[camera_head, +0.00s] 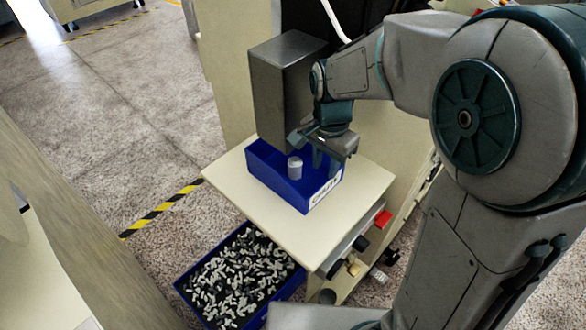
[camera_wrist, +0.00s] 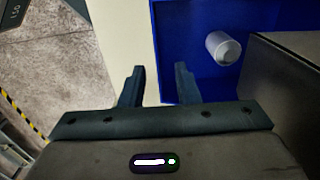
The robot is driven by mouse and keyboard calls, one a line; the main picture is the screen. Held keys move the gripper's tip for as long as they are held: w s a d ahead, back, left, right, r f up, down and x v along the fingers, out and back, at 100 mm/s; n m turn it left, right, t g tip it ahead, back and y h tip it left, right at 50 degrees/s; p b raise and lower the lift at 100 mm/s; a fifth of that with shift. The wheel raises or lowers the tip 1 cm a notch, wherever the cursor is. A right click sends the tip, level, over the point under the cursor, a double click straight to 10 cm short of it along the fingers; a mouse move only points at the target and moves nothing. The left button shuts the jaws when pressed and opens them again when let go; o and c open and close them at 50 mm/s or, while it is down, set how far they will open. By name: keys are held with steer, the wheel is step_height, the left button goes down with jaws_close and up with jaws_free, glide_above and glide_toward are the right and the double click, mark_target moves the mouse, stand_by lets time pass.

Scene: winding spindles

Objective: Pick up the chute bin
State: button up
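The chute bin is a blue open-topped bin (camera_head: 280,188) on a small cream table, with a white label on its right-front side. In the wrist view the bin (camera_wrist: 185,30) fills the upper middle. A small pale cylinder (camera_head: 295,168) is inside it, also seen in the wrist view (camera_wrist: 222,47). My gripper (camera_head: 320,158) is over the bin's right part, open and empty. In the wrist view the gripper (camera_wrist: 160,85) has one finger over the cream tabletop and one over the blue bin, with the bin's edge between them. Contact cannot be told.
A grey metal box (camera_head: 280,85) stands right behind the bin, close to my gripper. The cream tabletop (camera_head: 300,235) is bare in front. A larger blue bin (camera_head: 240,280) full of small black and white parts sits lower down. Knobs and a red part line the table's right side.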

mark_target(324, 195)
step_height(324, 195, down, 4)
steer(key=shift+r, duration=0.15)
steer(key=shift+d+f+b, duration=0.2)
steer(key=shift+f+b, duration=0.05)
steer(key=shift+f, duration=1.1)
steer(key=shift+d+f+b, duration=0.15)
steer(key=shift+f+b, duration=0.1)
steer(key=shift+f, duration=1.1)
steer(key=shift+w, duration=0.1)
jaws_close()
